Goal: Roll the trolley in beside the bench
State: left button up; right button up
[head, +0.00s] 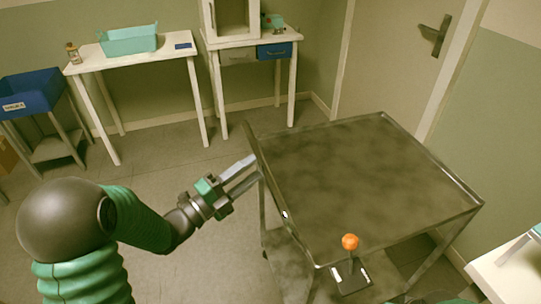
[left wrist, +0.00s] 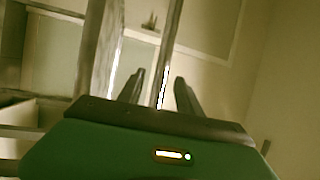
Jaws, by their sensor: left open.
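The trolley (head: 360,175) is dark grey with a rimmed flat top and thin legs, and stands right of centre in the head view. My left gripper (head: 254,168) is open at the trolley's left side, its fingers reaching the upright edge there. I cannot tell if they touch it. In the left wrist view my open fingers (left wrist: 161,90) have a thin upright metal bar (left wrist: 170,50) between them in the picture. A white bench top (head: 500,278) shows at the lower right, partly cut off. My right gripper is not in view.
A white table (head: 150,62) with a teal bin (head: 128,40), a drawer table (head: 250,42) and a blue crate (head: 35,90) line the back. A door (head: 395,60) is behind the trolley.

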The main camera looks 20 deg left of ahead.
pick_arm(q)
jog(key=x, duration=0.7)
jog(key=shift+w, duration=0.25)
grip_shut()
jog(key=shift+f, duration=0.25)
dwell(0.7)
